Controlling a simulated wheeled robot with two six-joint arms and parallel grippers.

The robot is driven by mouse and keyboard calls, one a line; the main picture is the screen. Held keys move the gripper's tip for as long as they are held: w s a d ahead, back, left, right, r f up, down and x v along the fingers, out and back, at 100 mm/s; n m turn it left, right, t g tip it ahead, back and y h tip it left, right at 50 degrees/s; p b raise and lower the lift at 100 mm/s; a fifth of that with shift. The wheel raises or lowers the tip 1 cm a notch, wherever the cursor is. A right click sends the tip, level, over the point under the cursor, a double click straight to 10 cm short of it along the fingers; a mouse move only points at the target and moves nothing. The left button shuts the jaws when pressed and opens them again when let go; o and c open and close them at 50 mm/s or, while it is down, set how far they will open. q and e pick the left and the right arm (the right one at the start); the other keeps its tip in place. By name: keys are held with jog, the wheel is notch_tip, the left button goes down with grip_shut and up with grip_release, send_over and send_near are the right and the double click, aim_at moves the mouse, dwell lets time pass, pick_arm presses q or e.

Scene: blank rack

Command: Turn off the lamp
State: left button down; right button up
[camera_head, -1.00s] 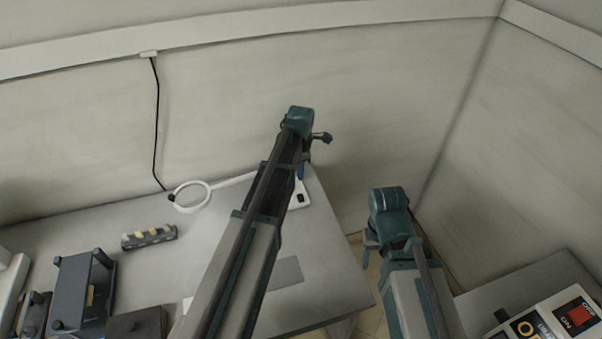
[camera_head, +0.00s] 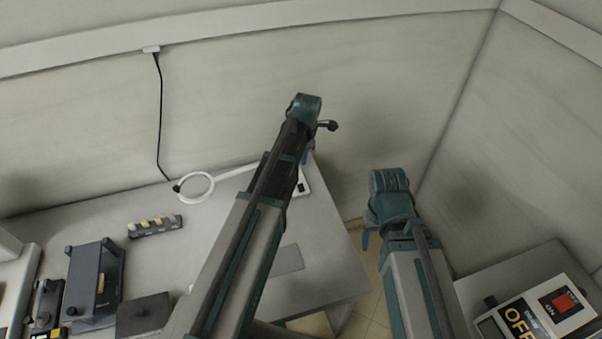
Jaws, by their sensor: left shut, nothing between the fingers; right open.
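The lamp is a white ring (camera_head: 195,187) on a thin white arm. It lies over the back of the grey table, and its arm runs right to a white base (camera_head: 304,188) with small dark marks near the table's right corner. My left arm hides part of the lamp's arm and base. My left gripper (camera_head: 308,157) shows only as a blue tip past the arm's bend, just above and behind the base in the picture. It is shut and empty; contact cannot be told. My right gripper (camera_head: 366,238) is open, mostly hidden, to the right of the table.
A small rack (camera_head: 155,228) with several pale pieces, a dark stand (camera_head: 95,280) and a dark block (camera_head: 143,313) occupy the table's left. A box with a red switch (camera_head: 562,302) sits at the lower right. A floor gap separates the two surfaces.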

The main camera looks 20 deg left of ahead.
aim_at(300, 185)
pick_arm(q)
jog(key=shift+f, duration=0.15)
pick_arm(e)
jog(key=shift+f, duration=0.15)
pick_arm(q)
jog(key=f+b, duration=0.4)
jog(key=w+f+b, duration=0.1)
jog(key=f+b, duration=0.4)
jog(key=a+f+b, duration=0.1)
jog(key=f+b, duration=0.3)
jog(key=b, duration=0.1)
jog(key=shift+w+f, duration=0.3)
jog(key=shift+w, duration=0.05)
pick_arm(e)
notch_tip(300, 185, down, 14)
jog(key=shift+r, duration=0.15)
